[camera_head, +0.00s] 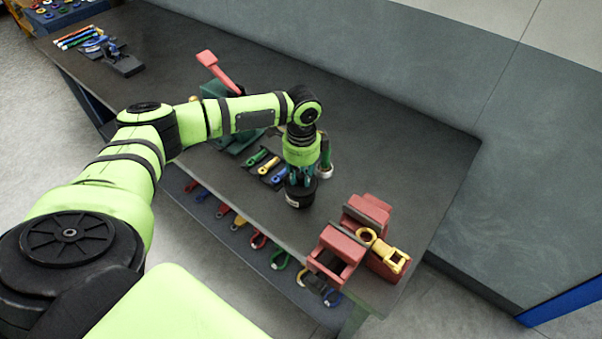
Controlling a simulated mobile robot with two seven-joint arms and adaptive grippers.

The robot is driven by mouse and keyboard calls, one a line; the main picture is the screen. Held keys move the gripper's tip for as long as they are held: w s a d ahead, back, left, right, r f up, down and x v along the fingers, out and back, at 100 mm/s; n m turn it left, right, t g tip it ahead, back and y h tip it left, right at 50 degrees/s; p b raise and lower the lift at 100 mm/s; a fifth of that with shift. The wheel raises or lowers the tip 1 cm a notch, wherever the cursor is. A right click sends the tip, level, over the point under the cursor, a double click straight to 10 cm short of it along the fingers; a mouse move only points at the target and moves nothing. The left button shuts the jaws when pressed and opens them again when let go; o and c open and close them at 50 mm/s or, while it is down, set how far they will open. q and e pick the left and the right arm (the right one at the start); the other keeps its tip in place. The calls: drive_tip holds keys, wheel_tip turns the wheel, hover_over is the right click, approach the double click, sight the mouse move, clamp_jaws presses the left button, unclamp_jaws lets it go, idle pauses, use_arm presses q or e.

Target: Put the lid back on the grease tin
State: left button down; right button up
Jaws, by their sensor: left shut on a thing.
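The grease tin (297,200) looks like a short dark can with a pale label patch, upright on the dark bench. My left gripper (300,181) points straight down at the top of the tin and is shut on what appears to be its dark lid. The fingers hide most of the lid, and I cannot tell whether it touches the rim or sits slightly above it. My right gripper is not in view.
A green-handled item in a white holder (326,171) stands close behind the gripper. Coloured tools (268,166) lie left. Bench space at back right is clear.

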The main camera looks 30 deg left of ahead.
use_arm(q)
drive_tip(key=shift+f+p, duration=0.15)
drive_tip(key=shift+p, duration=1)
idle(1.4)
drive_tip(key=shift+c, duration=2.2)
unclamp_jaws()
wheel_tip(320, 180, up, 3)
drive_tip(key=p, duration=0.3)
drive_tip(key=shift+f, duration=0.15)
drive_tip(key=shift+r, duration=2.15)
